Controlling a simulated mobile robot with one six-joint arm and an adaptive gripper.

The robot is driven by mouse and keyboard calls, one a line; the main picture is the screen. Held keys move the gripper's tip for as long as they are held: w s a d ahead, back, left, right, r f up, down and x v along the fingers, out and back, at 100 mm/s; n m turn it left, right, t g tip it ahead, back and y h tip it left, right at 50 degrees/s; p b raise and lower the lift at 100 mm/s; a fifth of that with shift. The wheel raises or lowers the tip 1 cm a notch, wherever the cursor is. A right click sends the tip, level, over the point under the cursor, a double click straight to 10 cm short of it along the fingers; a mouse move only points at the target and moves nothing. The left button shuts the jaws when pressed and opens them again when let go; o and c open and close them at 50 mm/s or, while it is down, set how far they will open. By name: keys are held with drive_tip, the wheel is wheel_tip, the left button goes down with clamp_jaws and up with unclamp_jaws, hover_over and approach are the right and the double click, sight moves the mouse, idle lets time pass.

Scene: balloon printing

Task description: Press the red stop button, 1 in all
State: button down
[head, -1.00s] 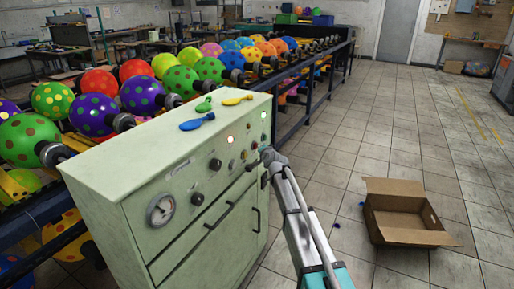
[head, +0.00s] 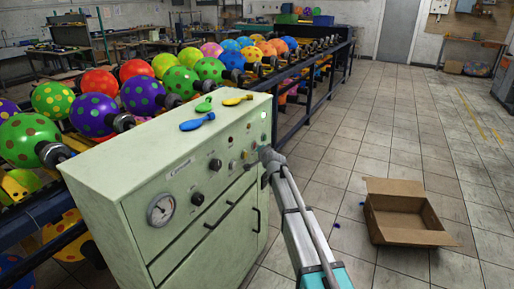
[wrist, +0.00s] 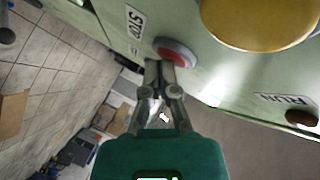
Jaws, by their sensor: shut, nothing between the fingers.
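The red stop button (wrist: 176,52) sits in a pale ring on the green panel in the wrist view, beside a label reading STOP (wrist: 134,21). My gripper (wrist: 160,66) is shut and empty, its fingertips at the button's near edge; I cannot tell whether they touch it or how far it is pressed. In the head view my gripper (head: 266,155) is at the right end of the front of the pale green control cabinet (head: 160,170), and it covers part of the panel there.
A yellow round part (wrist: 258,18) and a RUN label (wrist: 283,101) are close by on the panel. Balloons (head: 90,113) fill the rack behind the cabinet. Flat balloons (head: 197,123) lie on its top. An open cardboard box (head: 405,215) stands on the floor at right.

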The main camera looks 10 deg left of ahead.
idle(0.5)
drive_tip(key=shift+s+d, duration=0.35)
drive_tip(key=shift+d, duration=0.5)
drive_tip(key=shift+s+d, duration=0.3)
drive_tip(key=shift+d, duration=0.5)
drive_tip(key=shift+s+d, duration=0.25)
drive_tip(key=shift+d, duration=0.5)
drive_tip(key=shift+s+d, duration=0.3)
drive_tip(key=shift+d, duration=0.5)
